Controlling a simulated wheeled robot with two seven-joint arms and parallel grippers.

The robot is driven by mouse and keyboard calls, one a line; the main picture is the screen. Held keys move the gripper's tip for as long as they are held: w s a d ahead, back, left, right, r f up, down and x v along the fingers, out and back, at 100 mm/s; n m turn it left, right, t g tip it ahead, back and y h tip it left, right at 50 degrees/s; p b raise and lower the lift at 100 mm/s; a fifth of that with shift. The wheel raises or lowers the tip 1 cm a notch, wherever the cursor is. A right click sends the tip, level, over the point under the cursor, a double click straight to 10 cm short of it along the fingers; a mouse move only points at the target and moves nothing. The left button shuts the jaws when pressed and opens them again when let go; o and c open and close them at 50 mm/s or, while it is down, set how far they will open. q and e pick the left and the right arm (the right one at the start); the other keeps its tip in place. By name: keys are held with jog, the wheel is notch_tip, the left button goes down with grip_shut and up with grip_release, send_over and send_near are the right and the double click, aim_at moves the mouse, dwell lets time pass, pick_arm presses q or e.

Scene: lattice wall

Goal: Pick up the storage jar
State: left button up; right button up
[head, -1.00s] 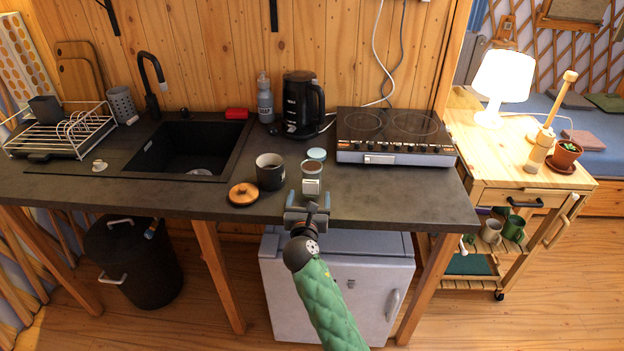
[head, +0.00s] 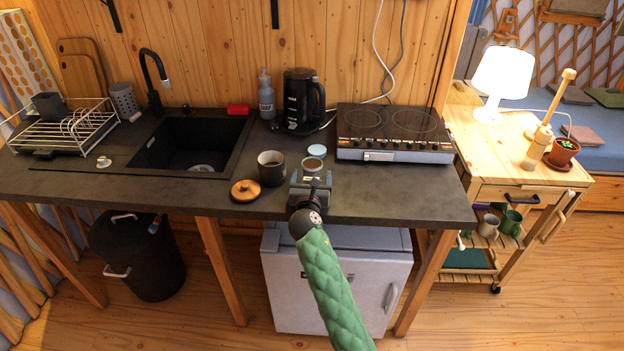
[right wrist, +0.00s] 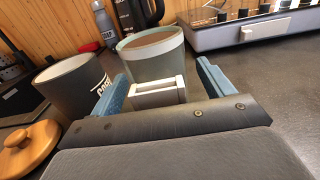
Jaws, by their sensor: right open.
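The storage jar (head: 314,164) is a small pale grey-green jar with an open top and brown contents. It stands upright near the counter's front edge, and in the right wrist view the jar (right wrist: 152,58) has a pale rectangular piece low on its front. My right gripper (head: 311,178) is open at the jar's near side. In the right wrist view my right gripper (right wrist: 163,84) has one blue finger on each side of the jar's lower part; contact cannot be told. The gripper hides the jar's base in the head view. My left gripper is not in view.
A dark canister (head: 271,169) stands close left of the jar, with a round wooden lid (head: 245,191) in front. A pale teal lid (head: 317,150) lies behind the jar. A hob (head: 394,156) is to the right, a kettle (head: 299,104) behind. Counter (head: 400,191) is clear right of the gripper.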

aim_at(312, 170)
jog(key=c, duration=1.1)
jog(key=shift+o, duration=0.2)
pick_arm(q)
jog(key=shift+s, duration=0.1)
pick_arm(e)
jog(key=shift+r, duration=0.25)
notch_tip(312, 170, up, 4)
jog(key=shift+d+f+b, duration=0.1)
jog(key=shift+b, duration=0.5)
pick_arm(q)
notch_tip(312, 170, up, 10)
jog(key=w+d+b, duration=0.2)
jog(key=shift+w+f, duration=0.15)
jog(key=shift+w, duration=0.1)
pick_arm(e)
jog(key=s+d+r, duration=0.6)
jog(key=d, duration=0.3)
jog(key=shift+d+r, duration=0.35)
jog(key=shift+d, duration=0.05)
